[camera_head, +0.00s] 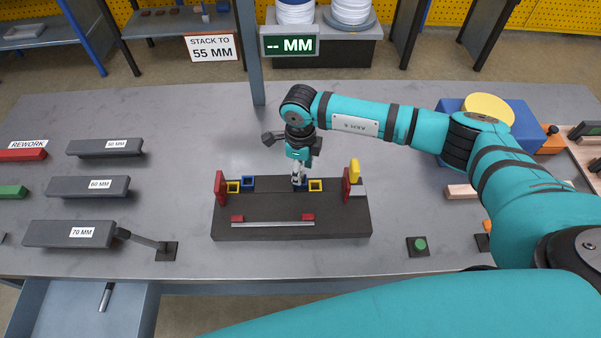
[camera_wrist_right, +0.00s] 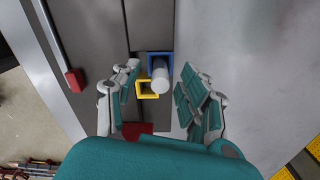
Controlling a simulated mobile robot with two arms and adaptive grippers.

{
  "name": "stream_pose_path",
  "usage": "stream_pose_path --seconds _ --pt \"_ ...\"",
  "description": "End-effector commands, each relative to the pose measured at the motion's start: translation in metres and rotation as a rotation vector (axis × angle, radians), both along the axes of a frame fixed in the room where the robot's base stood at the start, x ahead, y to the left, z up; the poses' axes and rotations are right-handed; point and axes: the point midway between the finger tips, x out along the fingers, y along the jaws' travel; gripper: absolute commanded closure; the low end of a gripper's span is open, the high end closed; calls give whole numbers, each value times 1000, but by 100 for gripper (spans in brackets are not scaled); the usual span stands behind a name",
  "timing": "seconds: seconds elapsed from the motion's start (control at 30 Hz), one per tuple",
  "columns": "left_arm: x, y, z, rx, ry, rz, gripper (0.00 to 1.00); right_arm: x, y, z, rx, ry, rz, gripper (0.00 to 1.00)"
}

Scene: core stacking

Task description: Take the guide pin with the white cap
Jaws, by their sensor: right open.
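A white round cap (camera_wrist_right: 160,75), which looks like the top of the guide pin, shows in the right wrist view at a blue square frame (camera_wrist_right: 153,57); the pin below it is hidden. A yellow square frame (camera_wrist_right: 147,92) is beside it. My right gripper (camera_wrist_right: 158,92) is open, with its fingers on either side of the cap and apart from it. In the head view my right gripper (camera_head: 298,182) points down over the back edge of the dark fixture (camera_head: 260,215), largely covering the pin. My left gripper is not in view.
Red end plates (camera_head: 220,188) and a yellow-topped post (camera_head: 354,171) rise from the fixture. Grey bars (camera_head: 75,234) lie at left. A green button (camera_head: 420,244) is at front right.

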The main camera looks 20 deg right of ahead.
Motion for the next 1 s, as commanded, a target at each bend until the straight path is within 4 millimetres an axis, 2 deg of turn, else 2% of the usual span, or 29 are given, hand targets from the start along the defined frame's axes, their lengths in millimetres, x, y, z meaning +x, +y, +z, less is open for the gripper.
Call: stream_pose_path --seconds 0.2,0.53,0.57,0.9,1.0 --pt "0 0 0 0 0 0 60 0 0 -1 -1 -1 0 57" --pt "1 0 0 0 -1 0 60 0 0 -1 -1 -1 -1 98" --pt "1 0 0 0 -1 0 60 0 0 -1 -1 -1 -1 100" --pt "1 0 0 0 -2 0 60 1 0 0 0 -2 -1 100" --pt "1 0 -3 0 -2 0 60 1 0 6 2 -4 0 100"
